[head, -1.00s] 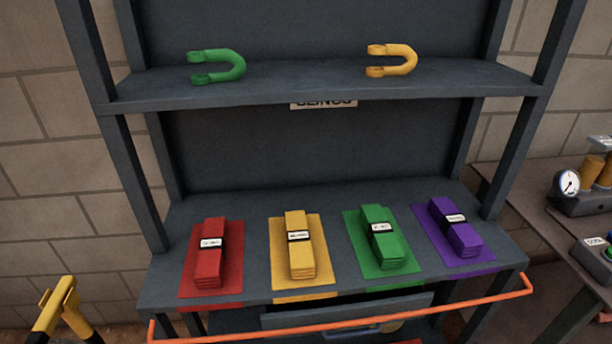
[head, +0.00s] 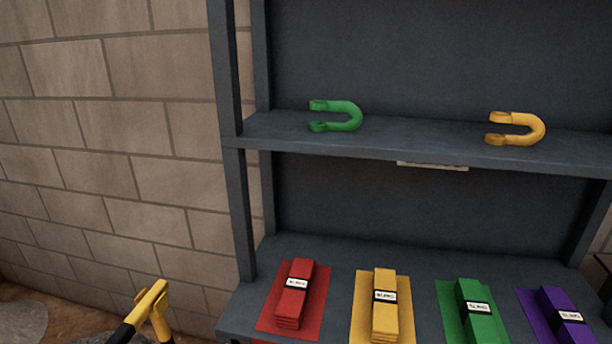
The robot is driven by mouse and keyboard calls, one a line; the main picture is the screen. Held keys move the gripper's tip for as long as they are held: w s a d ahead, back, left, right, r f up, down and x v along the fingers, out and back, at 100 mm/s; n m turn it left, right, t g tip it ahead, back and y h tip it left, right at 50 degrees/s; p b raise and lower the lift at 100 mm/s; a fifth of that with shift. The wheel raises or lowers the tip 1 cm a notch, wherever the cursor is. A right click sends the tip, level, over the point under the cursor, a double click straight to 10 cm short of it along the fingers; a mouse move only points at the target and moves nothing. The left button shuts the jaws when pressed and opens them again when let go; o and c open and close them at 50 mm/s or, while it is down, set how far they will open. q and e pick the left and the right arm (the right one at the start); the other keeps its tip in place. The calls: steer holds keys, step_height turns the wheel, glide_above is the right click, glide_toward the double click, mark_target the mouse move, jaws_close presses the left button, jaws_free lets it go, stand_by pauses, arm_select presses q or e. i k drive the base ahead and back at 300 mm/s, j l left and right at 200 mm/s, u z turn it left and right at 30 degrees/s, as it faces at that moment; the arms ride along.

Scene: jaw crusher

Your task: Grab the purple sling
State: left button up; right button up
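The purple sling (head: 562,318) is a folded bundle with a black band and a white label. It lies on a purple mat (head: 533,308) at the right end of the lower shelf, in the bottom right corner of the head view. Its lower end is cut off by the frame. The green sling (head: 477,312) lies just left of it on a green mat. Neither of my grippers is in view, and nothing is seen touching the purple sling.
A yellow sling (head: 385,308) and a red sling (head: 294,295) lie further left on the lower shelf. A green shackle (head: 345,115) and a yellow shackle (head: 525,130) sit on the upper shelf (head: 410,145). A yellow-and-black object (head: 152,302) stands at lower left.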

mark_target(566, 323)
steer(key=l+z, duration=0.2)
steer(key=z, duration=0.3)
steer(key=k+l+z, duration=0.1)
steer(key=z, duration=0.35)
steer(key=i+l, duration=0.1)
steer(key=l, duration=0.4)
steer(key=i+l, duration=0.1)
steer(key=l, duration=0.4)
